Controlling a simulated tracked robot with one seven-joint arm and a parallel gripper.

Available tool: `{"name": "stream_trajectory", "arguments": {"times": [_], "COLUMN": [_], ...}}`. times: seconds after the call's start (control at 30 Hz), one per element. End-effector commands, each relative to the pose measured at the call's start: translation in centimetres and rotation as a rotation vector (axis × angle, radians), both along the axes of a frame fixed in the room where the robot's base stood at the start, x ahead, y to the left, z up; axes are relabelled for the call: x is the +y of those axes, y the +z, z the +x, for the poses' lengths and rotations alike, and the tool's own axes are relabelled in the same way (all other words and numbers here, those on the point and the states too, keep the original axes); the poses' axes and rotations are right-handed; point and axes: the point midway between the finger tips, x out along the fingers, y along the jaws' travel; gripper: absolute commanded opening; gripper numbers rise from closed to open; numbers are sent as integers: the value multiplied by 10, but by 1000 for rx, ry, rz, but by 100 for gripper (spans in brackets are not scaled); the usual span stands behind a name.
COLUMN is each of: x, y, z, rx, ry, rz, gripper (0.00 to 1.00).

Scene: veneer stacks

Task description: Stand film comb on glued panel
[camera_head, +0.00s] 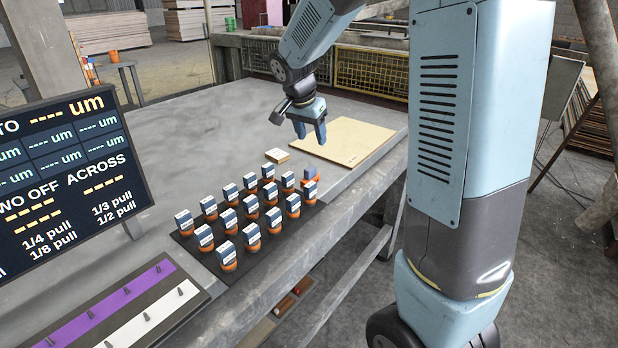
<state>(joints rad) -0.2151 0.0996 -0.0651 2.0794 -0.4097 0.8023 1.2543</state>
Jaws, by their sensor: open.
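The pale wooden panel (355,141), which looks like the glued panel, lies flat at the far right of the grey table, and its top looks bare. My gripper (311,138) is open, fingers pointing down, with nothing seen between them. It shows over the panel's left part; I cannot tell its exact height. I cannot single out the film comb for sure. Several small blue-and-white blocks on orange bases (251,235) stand upright in rows on a black mat. One blue-and-orange piece (310,175) at the mat's far right corner looks different from them.
A small tan block (277,155) lies between mat and panel. A dark display board (68,180) stands at the left. A tray with purple and white strips (118,314) lies at the near left. The table's far left is clear. A yellow mesh rail (372,72) runs behind.

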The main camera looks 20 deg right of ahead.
Motion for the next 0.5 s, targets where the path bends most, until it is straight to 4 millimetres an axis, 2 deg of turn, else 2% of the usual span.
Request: {"name": "stream_trajectory", "arguments": {"times": [0.03,0.2,0.5], "x": [4,14,16], "y": [-12,-39,-63], "z": [11,39,55], "rx": [4,-9,-17], "ry": [-24,-105,-152], "rz": [-6,-21,-30], "gripper": [55,55,55]}}
